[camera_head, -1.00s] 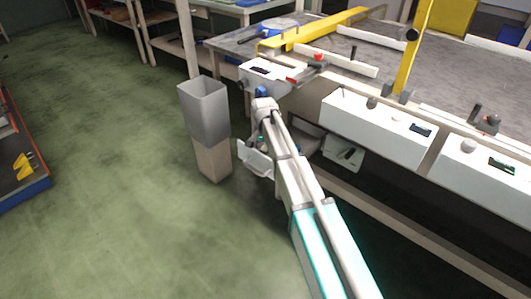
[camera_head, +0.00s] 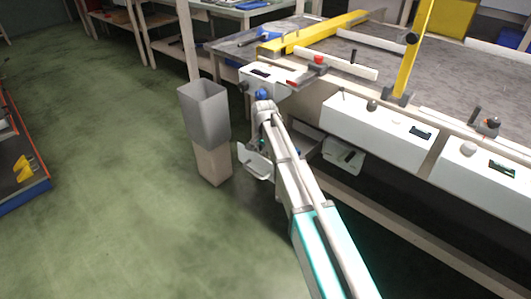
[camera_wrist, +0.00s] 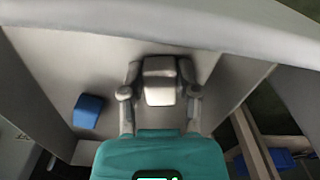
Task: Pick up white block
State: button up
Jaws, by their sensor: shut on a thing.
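The white block (camera_wrist: 160,88) is in the middle of the wrist view, between the two grey fingers of my gripper (camera_wrist: 160,94). The fingers are shut on it from both sides. Its underside is hidden, so I cannot tell whether it touches the surface below. In the head view my arm reaches down beside the conveyor bench; the block and fingertips cannot be made out there.
A blue block (camera_wrist: 88,112) lies left of my gripper on a pale surface with walls around it. In the head view a tall grey bin (camera_head: 204,112) stands left of my arm. The conveyor bench with white control boxes (camera_head: 380,130) is close on the right. Open green floor lies left.

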jog(key=shift+r, duration=0.15)
notch_tip(320, 180, up, 3)
jog(key=p, duration=0.3)
jog(key=shift+f, duration=0.2)
jog(key=s+d+r+p, duration=0.1)
jog(key=s+r+p, duration=0.2)
jog(key=s+d+r+p, duration=0.2)
jog(key=s+r+p, duration=0.1)
jog(key=s, duration=0.1)
jog(key=s+d+r+p, duration=0.2)
jog(key=s+r+p, duration=0.1)
jog(key=s, duration=0.1)
jog(key=shift+s+r, duration=0.25)
jog(key=shift+r, duration=0.05)
jog(key=shift+s+d+r+p, duration=0.15)
jog(key=shift+s+p, duration=0.1)
jog(key=shift+s, duration=0.1)
jog(key=shift+s+d+r+p, duration=0.1)
jog(key=shift+s+r+p, duration=0.05)
jog(key=shift+s+p, duration=0.15)
